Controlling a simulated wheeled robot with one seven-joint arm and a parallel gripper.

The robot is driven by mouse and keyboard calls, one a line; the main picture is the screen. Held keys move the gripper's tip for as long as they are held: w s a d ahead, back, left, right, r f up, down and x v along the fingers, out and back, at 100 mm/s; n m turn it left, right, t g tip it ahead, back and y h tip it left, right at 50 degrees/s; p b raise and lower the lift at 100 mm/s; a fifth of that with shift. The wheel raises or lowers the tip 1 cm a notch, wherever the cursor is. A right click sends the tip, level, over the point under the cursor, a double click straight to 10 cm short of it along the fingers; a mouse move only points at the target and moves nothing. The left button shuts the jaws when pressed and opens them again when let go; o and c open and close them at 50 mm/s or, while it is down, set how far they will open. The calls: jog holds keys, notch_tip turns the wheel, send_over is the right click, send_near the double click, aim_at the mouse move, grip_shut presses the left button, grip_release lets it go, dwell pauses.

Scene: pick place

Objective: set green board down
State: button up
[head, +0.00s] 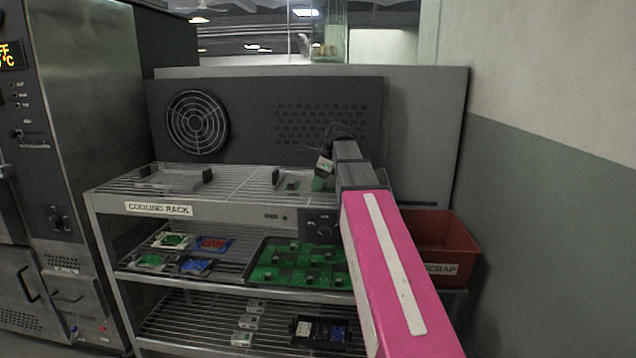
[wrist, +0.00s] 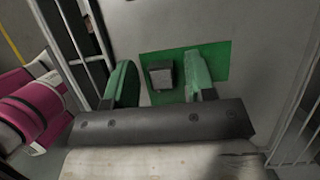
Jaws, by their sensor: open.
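In the wrist view a flat green board (wrist: 216,62) with a dark grey block (wrist: 161,76) on it lies on a light grey plate (wrist: 240,22). My gripper (wrist: 160,85) is open, with one green-tipped finger on each side of the block. A gap shows between the block and each finger. In the head view my gripper (head: 322,178) is over the right part of the cooling rack's (head: 235,183) top shelf, at a pale tray (head: 290,182). Most of the board there is hidden by my gripper and arm.
Another pale tray (head: 172,178) stands at the left of the top shelf. Boards in white and blue frames (head: 214,244) and a large green panel (head: 290,266) fill the middle shelf. A red scrap bin (head: 445,245) stands right of my arm. A vented panel (head: 255,110) rises behind.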

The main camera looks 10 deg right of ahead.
aim_at(331, 190)
jog(key=v, duration=1.2)
jog(key=shift+r, duration=0.2)
